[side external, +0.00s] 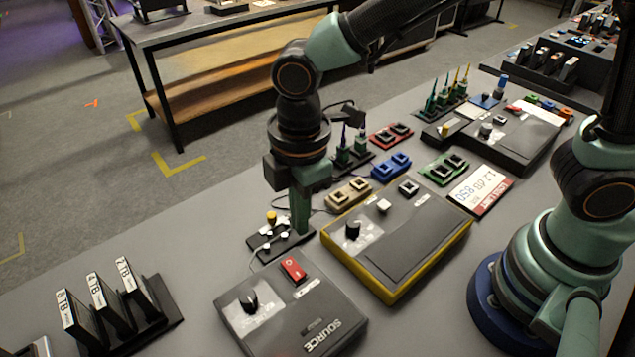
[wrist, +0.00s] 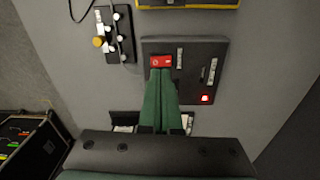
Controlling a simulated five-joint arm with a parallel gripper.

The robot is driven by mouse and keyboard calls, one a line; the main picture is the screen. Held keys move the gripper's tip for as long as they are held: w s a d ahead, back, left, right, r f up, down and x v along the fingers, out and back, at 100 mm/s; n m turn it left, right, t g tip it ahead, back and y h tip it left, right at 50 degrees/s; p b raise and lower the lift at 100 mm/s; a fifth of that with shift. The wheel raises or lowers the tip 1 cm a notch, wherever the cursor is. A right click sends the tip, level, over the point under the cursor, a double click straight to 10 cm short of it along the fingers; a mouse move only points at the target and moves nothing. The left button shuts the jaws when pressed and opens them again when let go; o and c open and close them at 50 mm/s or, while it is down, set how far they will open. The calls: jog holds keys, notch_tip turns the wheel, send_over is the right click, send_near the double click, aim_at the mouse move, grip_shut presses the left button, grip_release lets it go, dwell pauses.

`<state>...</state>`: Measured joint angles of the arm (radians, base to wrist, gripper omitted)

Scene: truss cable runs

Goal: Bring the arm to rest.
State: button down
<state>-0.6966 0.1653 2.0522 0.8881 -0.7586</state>
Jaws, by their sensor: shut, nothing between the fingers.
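My gripper (side external: 300,230) points straight down over the table, its green fingers together and empty. In the side view its tips show beside the small black board with white knobs and an orange knob (side external: 272,219). In the wrist view the shut fingers (wrist: 161,72) overlap the SOURCE box (wrist: 218,62), with their tips just below its red switch (wrist: 161,62). The side view also shows the SOURCE box (side external: 325,310) and its red switch (side external: 293,268). I cannot tell whether the fingertips touch anything. A small red light (wrist: 205,99) shows on the box in the wrist view.
A yellow-edged box (side external: 405,250) stands right of the gripper. Coloured two-socket blocks, including a blue one (side external: 391,166), sit behind it. A rack of labelled drives (side external: 110,305) is at front left. Bare table (side external: 195,255) lies left of the gripper.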

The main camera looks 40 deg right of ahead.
jog(key=d+r+m+t, duration=0.2)
jog(key=d+r+m, duration=0.3)
jog(key=d+m, duration=0.3)
jog(key=d+r+m+t, duration=0.3)
jog(key=d+r+m, duration=0.3)
jog(key=d, duration=0.9)
jog(key=m, duration=0.2)
jog(key=shift+d+r+m, duration=0.15)
jog(key=shift+d+m, duration=0.15)
jog(key=shift+d, duration=0.05)
